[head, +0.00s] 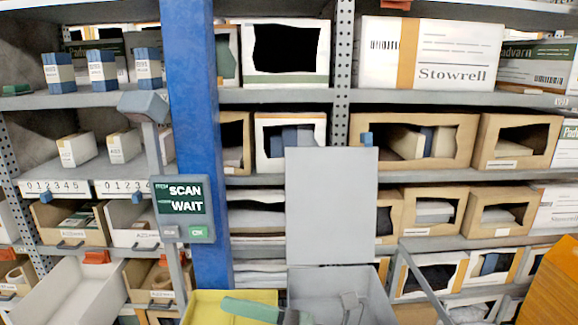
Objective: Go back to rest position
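Neither of my grippers shows in the head view. A screen (182,207) on a stand at the left centre reads "SCAN WAIT", with a green "OK" button (197,233) below it. A grey scanner-like head (143,105) sits on a post above and left of the screen.
A blue column (195,130) stands before the racks. At the bottom are a yellow bin (262,296), a grey bin (305,279) with an upright grey panel (331,205), a tilted pale tray (75,290) and an orange object (550,290). Shelves behind hold several boxes (430,53).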

